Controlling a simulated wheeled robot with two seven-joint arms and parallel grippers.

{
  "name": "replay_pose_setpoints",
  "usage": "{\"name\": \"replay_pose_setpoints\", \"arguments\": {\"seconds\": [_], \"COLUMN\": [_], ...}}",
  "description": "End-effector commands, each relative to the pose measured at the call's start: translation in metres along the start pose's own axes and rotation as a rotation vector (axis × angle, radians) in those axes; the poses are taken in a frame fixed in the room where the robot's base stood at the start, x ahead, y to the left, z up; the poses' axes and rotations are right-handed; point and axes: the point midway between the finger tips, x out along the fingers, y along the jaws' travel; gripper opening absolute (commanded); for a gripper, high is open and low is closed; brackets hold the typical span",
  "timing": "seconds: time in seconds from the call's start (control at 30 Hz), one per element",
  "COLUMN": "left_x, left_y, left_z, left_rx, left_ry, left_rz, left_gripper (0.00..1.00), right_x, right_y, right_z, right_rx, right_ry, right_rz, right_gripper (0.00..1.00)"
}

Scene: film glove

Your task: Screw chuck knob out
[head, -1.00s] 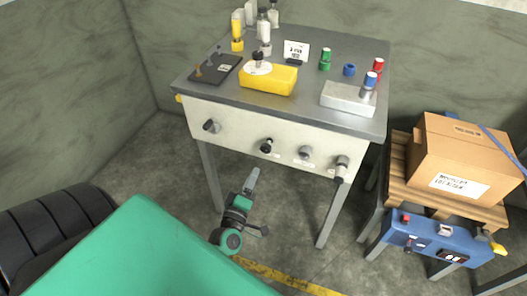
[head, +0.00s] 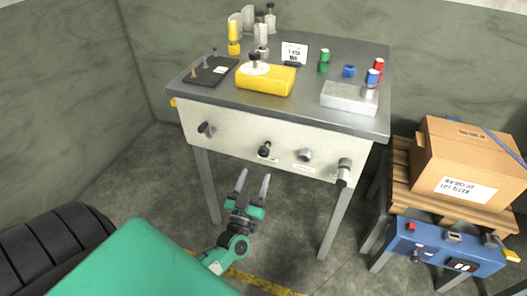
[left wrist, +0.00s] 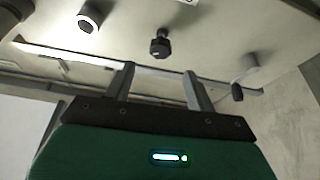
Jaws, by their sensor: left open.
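The workbench front panel (head: 235,143) carries several knobs and sockets in a row. A black knob (head: 265,150) sits near its middle; in the left wrist view it (left wrist: 160,45) shows beyond the fingertips, roughly between them. I cannot tell which is called the chuck knob. My left gripper (head: 253,177) is open and empty, below the black knob and apart from it. My right gripper is not in view.
The bench top (head: 215,94) holds a yellow block (head: 267,81), a grey block (head: 348,99), a dark tray (head: 208,72) and several coloured cylinders. A cardboard box (head: 465,165) rests on a pallet at right, above a blue unit (head: 432,243). Black tyres (head: 45,245) lie at left.

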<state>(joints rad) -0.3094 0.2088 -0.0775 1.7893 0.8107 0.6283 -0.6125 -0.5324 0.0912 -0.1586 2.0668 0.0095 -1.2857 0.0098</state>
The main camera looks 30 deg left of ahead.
Motion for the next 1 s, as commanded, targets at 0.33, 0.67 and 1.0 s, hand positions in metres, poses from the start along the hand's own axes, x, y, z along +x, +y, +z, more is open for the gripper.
{"name": "replay_pose_setpoints", "arguments": {"seconds": [0.33,0.67,1.0], "left_x": [0.071,0.097,0.097], "left_y": [0.000,0.000,0.000], "left_z": [-0.001,0.000,0.000], "left_rx": [-0.001,-0.001,-0.001], "left_ry": [0.002,0.000,0.000], "left_rz": [0.000,0.001,0.001], "left_gripper": [0.55,0.55,0.40], "right_x": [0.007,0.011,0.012], "right_y": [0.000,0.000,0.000], "right_z": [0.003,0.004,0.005], "right_rx": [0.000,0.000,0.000], "right_ry": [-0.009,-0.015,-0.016], "right_rz": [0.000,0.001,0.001], "right_gripper": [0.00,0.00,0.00]}}
